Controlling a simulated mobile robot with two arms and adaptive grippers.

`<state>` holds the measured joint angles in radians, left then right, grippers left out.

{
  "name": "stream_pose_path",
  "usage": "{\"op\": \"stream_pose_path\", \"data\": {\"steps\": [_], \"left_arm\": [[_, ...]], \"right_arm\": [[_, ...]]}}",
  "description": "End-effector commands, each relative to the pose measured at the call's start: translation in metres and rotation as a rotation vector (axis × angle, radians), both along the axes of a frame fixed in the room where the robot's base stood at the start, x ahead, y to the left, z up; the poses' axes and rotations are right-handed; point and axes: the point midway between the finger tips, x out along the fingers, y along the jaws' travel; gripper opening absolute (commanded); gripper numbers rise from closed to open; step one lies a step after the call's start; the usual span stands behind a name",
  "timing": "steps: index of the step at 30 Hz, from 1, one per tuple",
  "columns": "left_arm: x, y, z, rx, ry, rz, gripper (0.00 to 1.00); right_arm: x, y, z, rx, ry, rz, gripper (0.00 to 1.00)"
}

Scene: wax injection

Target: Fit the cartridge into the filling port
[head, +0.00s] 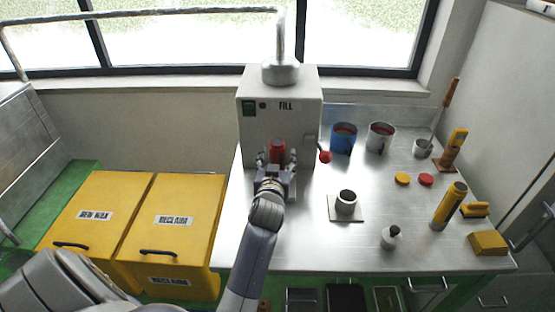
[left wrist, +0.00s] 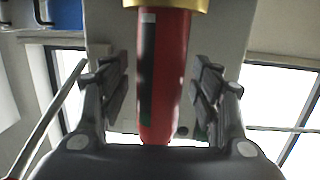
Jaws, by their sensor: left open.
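The red cartridge (head: 278,149) stands upright at the front of the white machine marked FILL (head: 279,90). In the left wrist view the cartridge (left wrist: 163,75) has a dark strip along its side and meets a gold collar (left wrist: 165,4) at the picture's top edge. My left gripper (head: 276,161) is open, with one finger on each side of the cartridge. In the left wrist view there is a gap between the cartridge and each finger of the gripper (left wrist: 163,88). The cartridge's lower part is hidden by my gripper in the head view. My right gripper is not in view.
A lever with a red knob (head: 325,157) is right of the cartridge. A blue pot (head: 343,138) and a grey pot (head: 381,136) stand behind it. Yellow bins (head: 176,217) are left of the steel table (head: 300,240).

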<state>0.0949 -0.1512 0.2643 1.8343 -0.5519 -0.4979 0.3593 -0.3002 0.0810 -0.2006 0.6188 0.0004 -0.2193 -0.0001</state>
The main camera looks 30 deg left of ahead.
Motion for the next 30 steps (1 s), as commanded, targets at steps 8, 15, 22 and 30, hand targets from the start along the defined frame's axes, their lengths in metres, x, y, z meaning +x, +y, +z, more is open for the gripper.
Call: {"op": "stream_pose_path", "data": {"steps": [8, 15, 22, 30], "left_arm": [[0.001, 0.000, 0.046, 0.003, -0.011, 0.000, 0.58], [0.001, 0.000, 0.087, 0.002, -0.008, -0.001, 0.58], [0.000, 0.000, 0.100, 0.002, -0.004, -0.001, 0.58], [0.000, 0.000, 0.100, 0.002, -0.004, -0.001, 0.58]], "right_arm": [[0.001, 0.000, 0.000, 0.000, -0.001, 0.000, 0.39], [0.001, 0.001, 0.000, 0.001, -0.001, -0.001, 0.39], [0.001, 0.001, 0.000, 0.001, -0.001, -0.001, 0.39], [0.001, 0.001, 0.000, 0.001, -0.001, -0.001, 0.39]]}}
